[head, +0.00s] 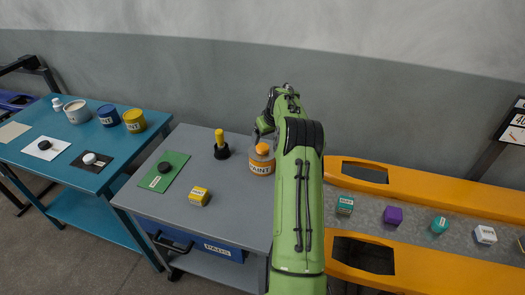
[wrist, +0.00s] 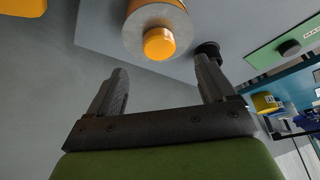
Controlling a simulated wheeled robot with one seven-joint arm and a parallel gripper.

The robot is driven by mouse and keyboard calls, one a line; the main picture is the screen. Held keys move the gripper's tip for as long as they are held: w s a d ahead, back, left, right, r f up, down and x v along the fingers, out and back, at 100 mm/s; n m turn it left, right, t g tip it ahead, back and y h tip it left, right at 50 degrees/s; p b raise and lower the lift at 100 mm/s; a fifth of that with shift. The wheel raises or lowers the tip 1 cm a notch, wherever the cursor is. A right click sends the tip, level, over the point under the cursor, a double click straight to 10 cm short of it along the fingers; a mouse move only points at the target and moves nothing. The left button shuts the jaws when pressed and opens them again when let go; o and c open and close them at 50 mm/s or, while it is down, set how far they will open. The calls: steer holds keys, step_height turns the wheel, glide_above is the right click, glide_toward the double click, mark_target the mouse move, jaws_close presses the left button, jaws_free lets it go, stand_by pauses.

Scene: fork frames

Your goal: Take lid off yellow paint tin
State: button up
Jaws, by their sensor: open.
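The yellow paint tin (head: 134,122) stands at the right end of the blue table, beside a blue tin (head: 108,116). Its top is too small to read clearly. An orange paint tin (head: 261,167) with an orange knob on top stands on the grey cart, beside my arm. In the wrist view, the orange tin's grey lid (wrist: 136,31) and orange knob (wrist: 159,44) lie just beyond my gripper (wrist: 160,66). My gripper is open and empty, its fingers apart on either side of the knob's line and not touching it. A yellow tin shows small at the right (wrist: 266,103).
The grey cart (head: 226,180) also holds a yellow-handled black tool (head: 221,145), a green mat (head: 163,172) with a black disc, and a yellow block (head: 199,196). Right is an orange-framed conveyor (head: 440,194) with several small items.

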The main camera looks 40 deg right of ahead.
mark_target(263, 147)
steer(key=x, duration=0.7)
steer(key=shift+w+d+f, duration=0.2)
steer(key=shift+w+f, duration=0.05)
steer(key=shift+s, duration=0.1)
steer(key=shift+c, duration=0.7)
steer(key=c, duration=1)
